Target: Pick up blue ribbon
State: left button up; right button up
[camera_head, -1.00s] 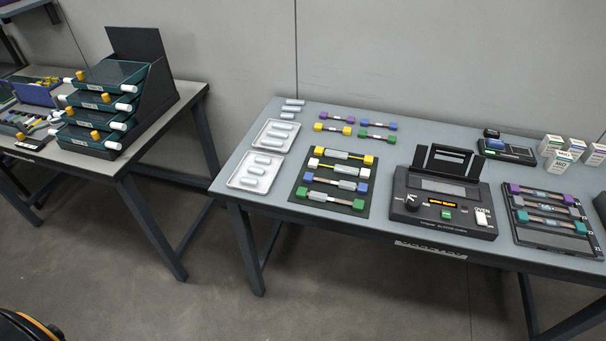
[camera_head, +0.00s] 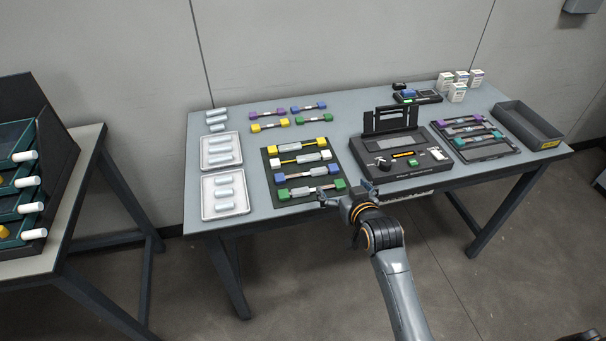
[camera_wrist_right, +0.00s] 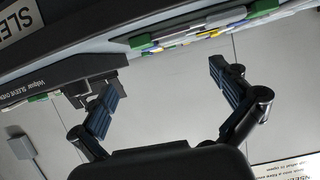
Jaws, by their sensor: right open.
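A ribbon with blue ends (camera_head: 302,175) lies on the black mat (camera_head: 275,192) on the grey table, between a white-ended ribbon (camera_head: 300,160) and a green-ended ribbon (camera_head: 311,190). Another ribbon with blue ends (camera_head: 308,107) lies on the bare tabletop farther back. My right gripper (camera_head: 345,190) is at the table's front edge, just right of the mat's near corner and the green ribbon. It is open and empty; its spread fingers also show in the right wrist view (camera_wrist_right: 163,78). I cannot tell its height over the table. My left gripper is not in view.
A black splicing machine (camera_head: 400,155) stands right of the mat, close to my right gripper. White trays (camera_head: 207,212) with grey cylinders are at the left. A dark holder (camera_head: 470,153) with ribbons and an empty grey bin (camera_head: 522,122) are farther right.

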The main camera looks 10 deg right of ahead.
aim_at(326, 171)
jog(key=x, duration=1)
jog(key=shift+a+f, duration=0.1)
jog(key=shift+a, duration=0.3)
jog(key=shift+s, duration=0.1)
jog(key=c, duration=1.2)
jog(key=shift+o, duration=0.2)
